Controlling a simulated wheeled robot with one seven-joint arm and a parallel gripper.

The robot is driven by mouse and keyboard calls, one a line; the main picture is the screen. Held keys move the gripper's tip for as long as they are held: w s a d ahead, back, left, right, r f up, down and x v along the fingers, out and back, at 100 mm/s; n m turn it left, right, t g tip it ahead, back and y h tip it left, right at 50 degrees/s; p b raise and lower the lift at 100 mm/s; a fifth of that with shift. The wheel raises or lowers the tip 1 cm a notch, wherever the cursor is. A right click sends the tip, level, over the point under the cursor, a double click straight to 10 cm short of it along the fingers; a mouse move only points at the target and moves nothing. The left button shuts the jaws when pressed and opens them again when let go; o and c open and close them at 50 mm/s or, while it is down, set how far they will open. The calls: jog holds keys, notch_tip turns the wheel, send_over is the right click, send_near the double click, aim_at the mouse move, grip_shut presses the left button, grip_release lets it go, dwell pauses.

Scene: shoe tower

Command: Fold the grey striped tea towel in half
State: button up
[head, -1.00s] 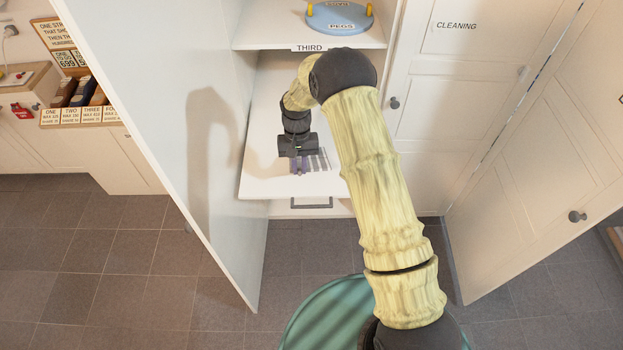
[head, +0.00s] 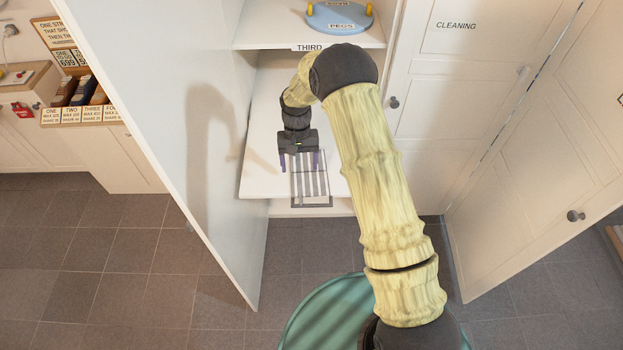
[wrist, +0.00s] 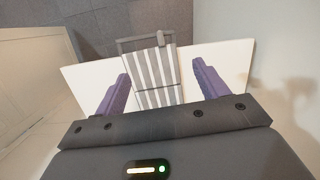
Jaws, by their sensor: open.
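The grey striped tea towel (head: 312,182) lies on the white shelf, with grey and white stripes running front to back. Its lower end shows at the shelf's front edge, beside a dark bar outline. The wrist view also shows the towel (wrist: 150,75), with a dark line across it. My gripper (head: 300,166) is open above the towel's back part, with purple fingers spread wide. In the wrist view the two fingers of my gripper (wrist: 161,76) stand on either side of the towel, with nothing held between them. The towel's back end is hidden by my gripper.
The white shelf (head: 265,180) is bare on both sides of the towel. A white side panel (head: 165,120) stands close on the left. A shelf labelled THIRD (head: 309,48) above holds a blue disc (head: 338,16). A closed CLEANING cupboard (head: 455,60) is on the right.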

jog(key=shift+r+p, duration=1.5)
jog(key=shift+r, duration=1.4)
